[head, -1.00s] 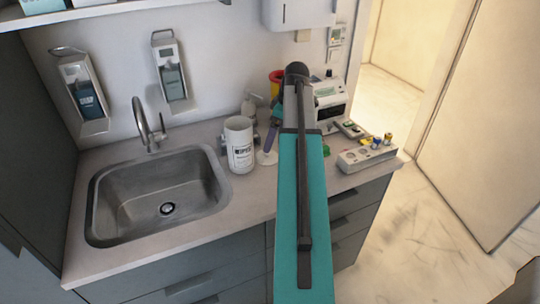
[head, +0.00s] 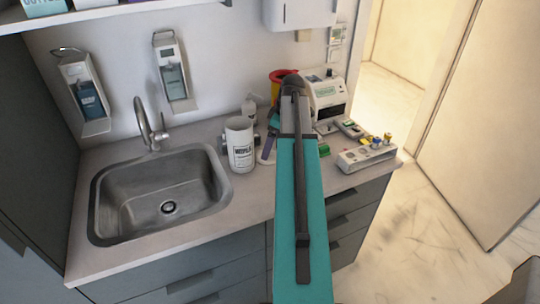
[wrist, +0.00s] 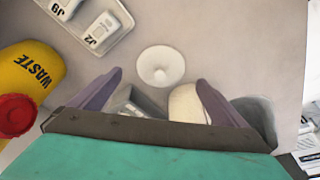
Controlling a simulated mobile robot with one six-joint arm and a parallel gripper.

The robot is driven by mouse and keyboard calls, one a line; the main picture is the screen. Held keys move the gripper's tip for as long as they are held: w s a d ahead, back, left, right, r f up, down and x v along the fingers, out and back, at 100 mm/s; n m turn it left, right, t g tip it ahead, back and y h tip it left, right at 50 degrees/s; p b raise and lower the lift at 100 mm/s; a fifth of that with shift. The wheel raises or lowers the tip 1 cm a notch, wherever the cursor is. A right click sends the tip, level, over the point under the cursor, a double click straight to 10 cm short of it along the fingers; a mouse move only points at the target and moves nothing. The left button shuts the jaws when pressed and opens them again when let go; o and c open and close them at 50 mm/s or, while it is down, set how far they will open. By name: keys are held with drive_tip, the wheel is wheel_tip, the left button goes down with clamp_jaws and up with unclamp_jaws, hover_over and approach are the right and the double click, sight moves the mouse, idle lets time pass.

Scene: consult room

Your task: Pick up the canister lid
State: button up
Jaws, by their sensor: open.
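The canister lid (wrist: 161,66) is a white round disc with a small knob, lying flat on the counter in the wrist view. My gripper (wrist: 160,78) is open, its two purple fingers apart, with the lid just beyond and between the tips in the picture. Nothing is held. In the head view my arm hides most of the gripper and lid; one purple finger shows to the right of the canister. The white open canister (head: 240,146) stands upright on the counter right of the sink.
A yellow waste container (wrist: 26,70) with a red top stands left in the wrist view, near a tray (wrist: 118,33) of labelled items. The sink (head: 160,195) is left of the canister. A white device (head: 328,97) and a grey block (head: 366,157) are right of my arm.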

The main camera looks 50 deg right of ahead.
drive_tip(key=shift+p+x, duration=0.6)
drive_tip(key=shift+x, duration=1.55)
drive_tip(key=shift+s+a, duration=0.15)
drive_tip(key=c, duration=1.1)
